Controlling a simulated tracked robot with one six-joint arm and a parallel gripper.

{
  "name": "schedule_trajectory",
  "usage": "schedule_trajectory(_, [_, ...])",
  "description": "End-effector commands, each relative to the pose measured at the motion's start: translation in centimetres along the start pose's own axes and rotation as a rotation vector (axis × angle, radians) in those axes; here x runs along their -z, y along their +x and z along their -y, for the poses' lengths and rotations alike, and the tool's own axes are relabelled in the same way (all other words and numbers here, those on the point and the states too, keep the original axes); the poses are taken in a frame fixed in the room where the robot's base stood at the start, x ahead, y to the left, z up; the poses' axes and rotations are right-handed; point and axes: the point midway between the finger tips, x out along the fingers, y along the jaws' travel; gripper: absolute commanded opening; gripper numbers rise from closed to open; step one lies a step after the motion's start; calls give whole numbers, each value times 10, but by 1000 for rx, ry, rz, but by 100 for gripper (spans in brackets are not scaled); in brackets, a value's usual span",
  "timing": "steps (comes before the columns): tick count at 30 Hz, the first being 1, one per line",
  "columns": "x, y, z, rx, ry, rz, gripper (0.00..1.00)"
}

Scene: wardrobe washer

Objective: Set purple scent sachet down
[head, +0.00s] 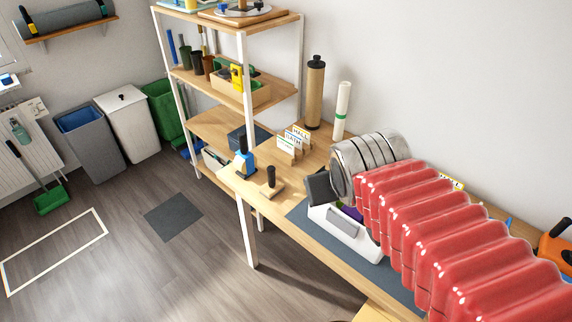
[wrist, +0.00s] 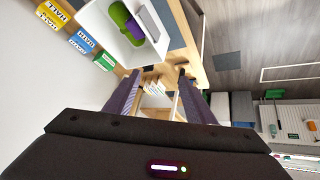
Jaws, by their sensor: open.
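A purple object (wrist: 134,29), likely the scent sachet, lies in a white open tray (wrist: 110,32), against a green item (wrist: 119,14) and beside a grey one (wrist: 148,22). In the head view a bit of purple (head: 352,213) shows in the white tray (head: 345,236), partly hidden by my arm. My gripper (wrist: 158,78) is open, its two fingers apart with nothing held between them. In the head view its dark end (head: 322,188) is over the tray's far-left side. The tray's contents are mostly hidden there.
The tray stands on a dark mat (head: 300,213) on the wooden bench. A tan cylinder (head: 314,92) and white roll (head: 342,110) stand by the wall.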

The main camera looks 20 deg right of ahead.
Motion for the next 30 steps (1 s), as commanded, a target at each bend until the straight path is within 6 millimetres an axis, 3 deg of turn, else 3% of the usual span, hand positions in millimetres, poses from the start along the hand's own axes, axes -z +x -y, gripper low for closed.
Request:
schedule_trajectory(3, [-26, -22, 38, 104, -3, 57, 50])
schedule_trajectory(7, [-44, -34, 58, 168, -6, 99, 50])
schedule_trajectory(30, [-47, -36, 61, 177, -6, 108, 48])
